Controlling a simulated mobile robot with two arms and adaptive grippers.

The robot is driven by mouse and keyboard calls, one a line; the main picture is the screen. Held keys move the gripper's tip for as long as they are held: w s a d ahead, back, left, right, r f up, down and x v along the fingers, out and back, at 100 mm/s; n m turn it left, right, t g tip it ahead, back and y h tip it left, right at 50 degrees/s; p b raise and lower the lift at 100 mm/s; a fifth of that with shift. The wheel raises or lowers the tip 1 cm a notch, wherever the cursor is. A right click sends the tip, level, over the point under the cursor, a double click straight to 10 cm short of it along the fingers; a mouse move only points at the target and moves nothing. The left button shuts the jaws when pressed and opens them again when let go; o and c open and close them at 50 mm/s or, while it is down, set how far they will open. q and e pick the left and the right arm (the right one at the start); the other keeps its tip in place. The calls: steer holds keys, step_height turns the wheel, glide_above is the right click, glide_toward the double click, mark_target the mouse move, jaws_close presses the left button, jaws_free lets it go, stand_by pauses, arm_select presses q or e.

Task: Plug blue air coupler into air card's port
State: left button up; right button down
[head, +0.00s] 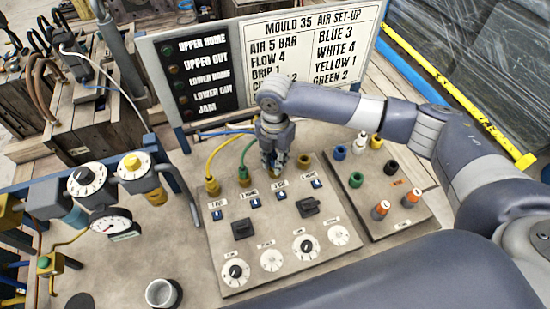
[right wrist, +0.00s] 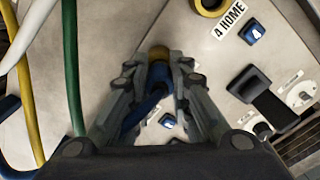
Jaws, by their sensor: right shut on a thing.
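The air card (head: 318,48) on the white board reads BLUE 3, WHITE 4, YELLOW 1, GREEN 2. My right gripper (head: 274,164) points down over the panel (head: 235,215), at the third port in the row. In the right wrist view my right gripper (right wrist: 158,78) is shut on the blue coupler (right wrist: 143,108). A brass port ring (right wrist: 158,52) shows just beyond the fingertips. The fingers hide the coupler's tip, so I cannot tell whether it is in the port. Port 4 (head: 304,160) is uncovered. My left gripper is not in view.
A yellow hose (head: 211,165) and a green hose (head: 244,155) end at the first and second ports, close left of the gripper. Knobs (head: 236,271) and dark switches line the panel's front. A side panel (head: 395,220) with coloured caps stands right.

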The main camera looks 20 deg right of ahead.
steer(key=shift+f, duration=0.25)
steer(key=c, duration=1)
jaws_free()
steer(key=shift+r, duration=0.1)
step_height(320, 180, up, 8)
steer(key=p, duration=0.8)
steer(key=shift+f, duration=0.25)
steer(key=shift+s+f, duration=0.1)
steer(key=shift+f, duration=0.05)
